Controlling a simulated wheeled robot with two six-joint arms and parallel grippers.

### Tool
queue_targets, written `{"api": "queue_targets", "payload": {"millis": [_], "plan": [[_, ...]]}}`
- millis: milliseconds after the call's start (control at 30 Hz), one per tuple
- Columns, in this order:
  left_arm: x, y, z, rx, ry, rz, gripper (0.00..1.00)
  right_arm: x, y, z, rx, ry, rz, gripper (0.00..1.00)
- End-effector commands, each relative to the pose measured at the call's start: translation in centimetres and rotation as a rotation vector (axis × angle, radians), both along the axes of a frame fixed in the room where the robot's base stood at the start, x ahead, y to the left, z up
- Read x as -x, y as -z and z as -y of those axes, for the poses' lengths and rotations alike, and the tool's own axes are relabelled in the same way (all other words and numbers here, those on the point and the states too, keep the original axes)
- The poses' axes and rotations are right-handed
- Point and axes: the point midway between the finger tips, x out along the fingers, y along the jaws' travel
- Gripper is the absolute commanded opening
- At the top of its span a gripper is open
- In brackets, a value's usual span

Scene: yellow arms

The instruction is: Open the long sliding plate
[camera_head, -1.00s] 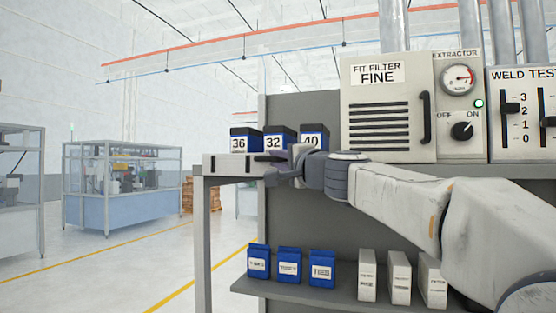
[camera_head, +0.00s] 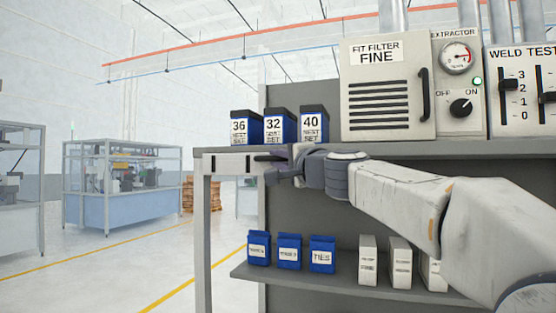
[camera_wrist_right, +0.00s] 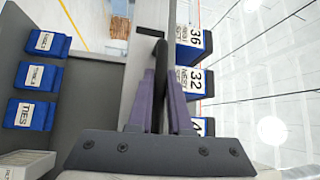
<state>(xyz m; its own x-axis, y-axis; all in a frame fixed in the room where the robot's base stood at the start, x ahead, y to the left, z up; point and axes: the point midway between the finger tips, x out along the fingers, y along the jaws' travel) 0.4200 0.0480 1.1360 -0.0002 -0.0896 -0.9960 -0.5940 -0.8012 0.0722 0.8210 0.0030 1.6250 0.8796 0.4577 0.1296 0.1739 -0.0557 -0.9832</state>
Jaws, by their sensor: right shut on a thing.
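The pale plate (camera_head: 228,163) lies across the left front end of the workbench, with dark marks on its face. A black handle bar (camera_wrist_right: 161,85) stands out from a grey surface in the right wrist view. My right gripper (camera_head: 270,166) is at the plate's right end in the head view. Its fingers (camera_wrist_right: 160,105) are closed on the black bar, one on each side. The arm hides the plate's right part, so I cannot tell how far it extends. My left gripper is out of view.
Blue-and-white boxes marked 36, 32 and 40 (camera_head: 311,126) stand just above the plate. A fit filter (camera_head: 385,90) and extractor panel (camera_head: 458,85) stand to the right. Blue bags (camera_head: 289,251) and white boxes (camera_head: 400,263) stand on the lower shelf (camera_head: 340,286).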

Motion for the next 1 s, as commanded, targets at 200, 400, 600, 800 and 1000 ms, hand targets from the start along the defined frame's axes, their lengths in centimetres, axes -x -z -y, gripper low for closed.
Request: {"api": "queue_targets", "payload": {"millis": [200, 400, 600, 800, 1000], "plan": [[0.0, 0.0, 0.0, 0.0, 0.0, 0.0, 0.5, 0.1, -0.2, 0.0, -0.001, 0.001, 0.003, 0.47], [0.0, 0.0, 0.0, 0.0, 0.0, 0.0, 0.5, 0.1, -0.1, 0.0, -0.002, 0.001, 0.003, 0.47], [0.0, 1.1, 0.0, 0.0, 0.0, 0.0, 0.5, 1.7, 0.3, 0.9, -0.002, 0.001, 0.005, 0.47], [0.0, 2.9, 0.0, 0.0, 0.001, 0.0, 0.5, 5.3, 0.9, 2.8, -0.001, 0.003, 0.007, 0.47], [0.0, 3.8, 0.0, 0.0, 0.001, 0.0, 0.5, 8.2, 1.2, 4.3, -0.001, 0.002, 0.005, 0.47]]}}
